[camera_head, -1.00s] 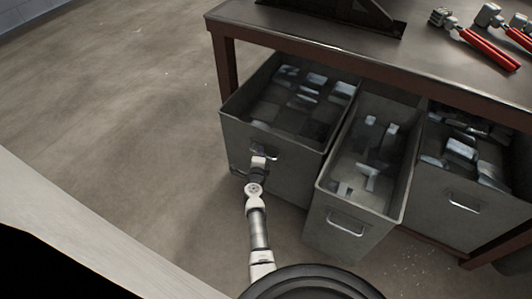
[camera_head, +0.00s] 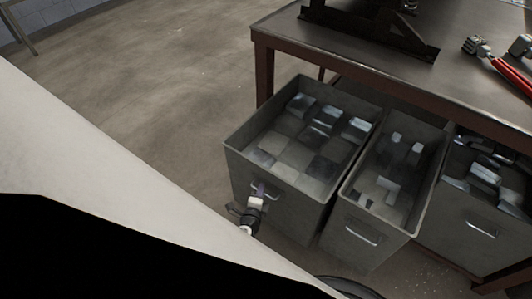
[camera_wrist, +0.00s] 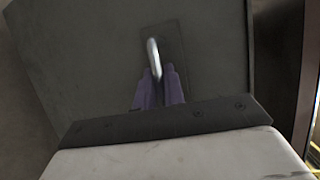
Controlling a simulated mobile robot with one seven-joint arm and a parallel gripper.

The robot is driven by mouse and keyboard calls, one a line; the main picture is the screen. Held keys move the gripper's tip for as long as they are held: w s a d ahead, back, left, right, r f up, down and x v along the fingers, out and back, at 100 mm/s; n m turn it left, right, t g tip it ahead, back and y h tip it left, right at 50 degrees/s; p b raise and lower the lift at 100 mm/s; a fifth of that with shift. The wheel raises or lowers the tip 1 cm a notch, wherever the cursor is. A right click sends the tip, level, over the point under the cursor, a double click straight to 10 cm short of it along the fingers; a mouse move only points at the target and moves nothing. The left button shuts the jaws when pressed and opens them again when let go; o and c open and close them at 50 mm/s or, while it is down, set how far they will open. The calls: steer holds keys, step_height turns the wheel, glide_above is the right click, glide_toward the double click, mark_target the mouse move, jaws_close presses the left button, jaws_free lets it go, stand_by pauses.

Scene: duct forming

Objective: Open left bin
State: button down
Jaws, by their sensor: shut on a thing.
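The left bin (camera_head: 233,166) is a grey open-topped metal box holding several metal blocks. It is pulled well out from under the workbench, and its inside shows from above. My gripper (camera_head: 260,190) is at its front face, shut on the metal handle (camera_head: 272,196). In the wrist view the purple fingers (camera_wrist: 160,88) close around the lower part of the upright-looking handle (camera_wrist: 152,55), against the bin's front (camera_wrist: 85,50). The fingertips partly hide the handle's lower end.
The middle bin (camera_head: 342,228) stands just right of the left bin, also out from the bench. The right bin (camera_head: 445,235) is further under the workbench (camera_head: 400,50). Red-handled tools (camera_head: 500,68) lie on top. Floor (camera_head: 150,90) left of the bins is clear.

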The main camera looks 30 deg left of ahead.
steer(key=shift+s, duration=0.35)
steer(key=c, duration=1.8)
jaws_free()
